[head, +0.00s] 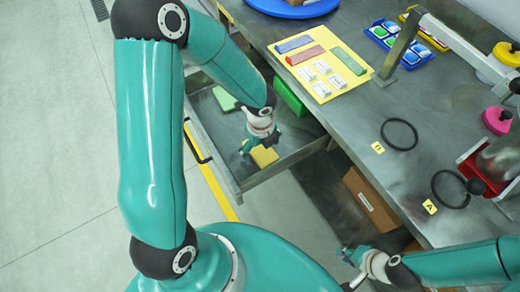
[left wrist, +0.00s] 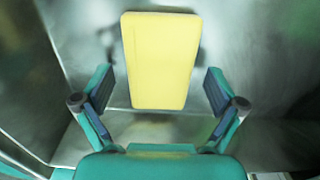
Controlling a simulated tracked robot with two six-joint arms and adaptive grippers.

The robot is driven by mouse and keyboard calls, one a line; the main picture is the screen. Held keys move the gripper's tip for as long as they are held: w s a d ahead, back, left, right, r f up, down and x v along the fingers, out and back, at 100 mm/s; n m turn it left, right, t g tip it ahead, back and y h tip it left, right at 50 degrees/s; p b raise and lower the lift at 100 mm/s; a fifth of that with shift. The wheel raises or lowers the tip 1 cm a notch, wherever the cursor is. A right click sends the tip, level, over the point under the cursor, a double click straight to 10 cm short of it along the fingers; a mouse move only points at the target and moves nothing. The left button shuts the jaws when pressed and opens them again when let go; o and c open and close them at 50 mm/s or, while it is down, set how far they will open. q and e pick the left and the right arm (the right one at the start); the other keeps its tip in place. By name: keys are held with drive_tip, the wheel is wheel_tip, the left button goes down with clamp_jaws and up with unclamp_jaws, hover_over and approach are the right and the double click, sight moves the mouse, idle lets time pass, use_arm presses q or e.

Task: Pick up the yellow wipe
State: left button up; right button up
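The yellow wipe (head: 265,156) lies in an open metal drawer (head: 213,143) below the bench. In the left wrist view the wipe (left wrist: 160,60) is a flat rounded rectangle, lying lengthwise ahead of my gripper. My left gripper (head: 255,147) points down into the drawer beside the wipe. In the left wrist view its fingers (left wrist: 158,88) are spread wide, one on each side of the wipe's near part, with nothing between them touching the wipe. My right gripper (head: 352,268) is low at the bottom of the head view, away from the drawer; its fingers are too small to judge.
The drawer also holds a light green piece (head: 224,98) and a green block (head: 290,97). Drawer walls surround the wipe. The metal bench (head: 345,115) above carries a yellow board (head: 322,70), black rings (head: 399,135) and other items. A cardboard box (head: 370,200) stands under the bench.

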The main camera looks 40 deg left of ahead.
sight(261, 150)
use_arm(q)
drive_tip(key=c, duration=0.7)
drive_tip(key=shift+r, duration=0.1)
drive_tip(key=shift+w+r, duration=0.1)
drive_tip(key=shift+r, duration=0.4)
wheel_tip(261, 150, up, 19)
drive_tip(key=p, duration=0.3)
drive_tip(key=shift+p, duration=0.35)
